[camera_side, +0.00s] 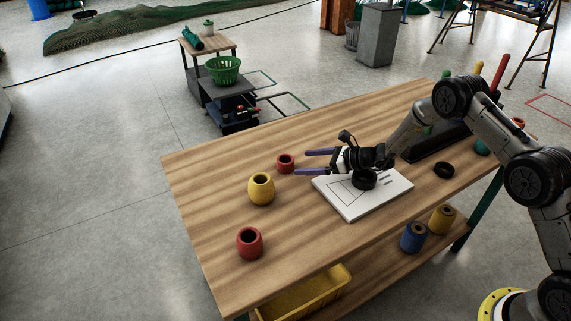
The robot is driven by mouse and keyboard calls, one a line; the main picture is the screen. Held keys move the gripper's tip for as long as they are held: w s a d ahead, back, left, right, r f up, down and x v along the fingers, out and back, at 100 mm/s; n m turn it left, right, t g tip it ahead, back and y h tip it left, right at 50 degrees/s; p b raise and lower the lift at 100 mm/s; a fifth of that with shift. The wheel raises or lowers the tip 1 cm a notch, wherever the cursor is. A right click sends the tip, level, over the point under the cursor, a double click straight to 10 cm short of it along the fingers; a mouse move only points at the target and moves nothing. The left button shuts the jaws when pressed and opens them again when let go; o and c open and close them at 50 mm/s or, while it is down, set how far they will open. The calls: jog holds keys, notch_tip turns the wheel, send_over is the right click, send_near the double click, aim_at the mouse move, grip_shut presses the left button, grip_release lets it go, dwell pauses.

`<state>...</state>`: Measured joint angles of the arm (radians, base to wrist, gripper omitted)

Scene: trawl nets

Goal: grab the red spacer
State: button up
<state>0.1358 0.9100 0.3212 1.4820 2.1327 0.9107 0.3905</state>
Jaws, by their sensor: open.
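Two red hollow pieces stand on the wooden table. The smaller, a short red ring-like piece (285,163), is near the table's middle left. The larger, a taller red piece with a dark hole in its top (249,242), stands nearer the front left corner. The picture does not settle which one is the spacer. My gripper (303,162) has purple fingers that are apart and empty, pointing left. Its fingertips are just right of the smaller red piece, which looks in line with the gap. Their height above the table is hard to tell.
A yellow hollow piece (261,189) stands close to the smaller red piece, on its front left. A white board with drawn lines (351,211) lies below my gripper. A black ring (443,170) lies at right.

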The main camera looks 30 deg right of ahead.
jog(key=shift+r+x, duration=0.15)
jog(key=shift+x, duration=1.3)
jog(key=shift+r+x, duration=0.2)
jog(key=shift+x, duration=1.25)
jog(key=shift+w+a, duration=0.1)
jog(key=c, duration=1.4)
